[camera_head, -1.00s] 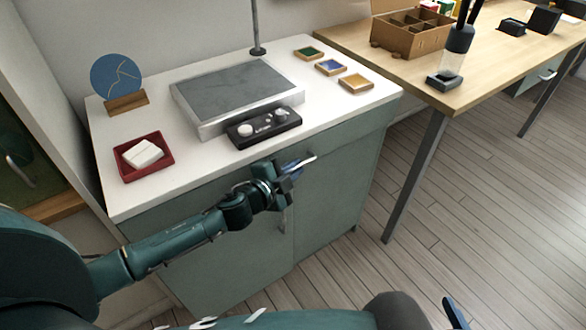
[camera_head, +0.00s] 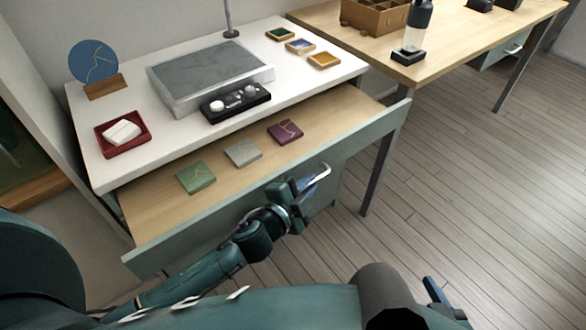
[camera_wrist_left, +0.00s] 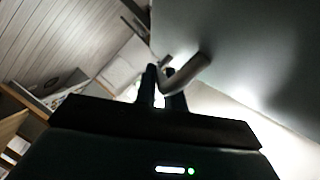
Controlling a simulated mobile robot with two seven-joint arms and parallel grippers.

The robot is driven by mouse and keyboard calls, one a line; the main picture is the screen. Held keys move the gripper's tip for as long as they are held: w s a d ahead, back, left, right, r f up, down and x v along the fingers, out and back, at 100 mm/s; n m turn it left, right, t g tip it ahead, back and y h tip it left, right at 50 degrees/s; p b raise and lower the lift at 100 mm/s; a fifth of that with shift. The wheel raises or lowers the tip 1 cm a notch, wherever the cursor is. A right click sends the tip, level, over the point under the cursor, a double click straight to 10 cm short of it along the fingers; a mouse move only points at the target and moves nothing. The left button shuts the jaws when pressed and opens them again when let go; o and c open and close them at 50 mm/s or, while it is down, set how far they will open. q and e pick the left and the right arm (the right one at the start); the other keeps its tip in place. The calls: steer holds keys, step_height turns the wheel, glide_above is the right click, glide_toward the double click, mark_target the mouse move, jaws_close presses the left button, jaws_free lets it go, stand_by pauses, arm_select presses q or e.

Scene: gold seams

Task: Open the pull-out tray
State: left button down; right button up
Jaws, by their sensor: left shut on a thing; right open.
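The pull-out tray (camera_head: 150,207) sticks out from under the white worktop, with a wooden floor and a grey-green front panel. On its floor lie a green tile (camera_head: 196,177), a grey tile (camera_head: 243,152) and a purple tile (camera_head: 285,131), each with gold seams. My left gripper (camera_head: 312,186) is at the front panel, shut on the tray's metal handle (camera_head: 322,174). The handle also shows between the fingers in the left wrist view (camera_wrist_left: 187,74). My right gripper (camera_head: 438,290) shows only in part at the bottom right, apart from the tray.
On the white worktop (camera_head: 180,130) stand a grey slab (camera_head: 210,75), a black control box (camera_head: 236,102), a red dish (camera_head: 122,133) and a blue disc on a wooden stand (camera_head: 93,62). A wooden table (camera_head: 450,50) stands at right. Bare floor lies at right.

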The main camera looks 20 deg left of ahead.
arm_select(q)
steer(key=s+d, duration=0.4)
steer(key=d, duration=0.1)
arm_select(e)
steer(key=shift+r, duration=0.1)
stand_by(0.3)
arm_select(q)
steer(key=c, duration=1.5)
jaws_free()
arm_select(e)
steer(key=shift+r, duration=0.15)
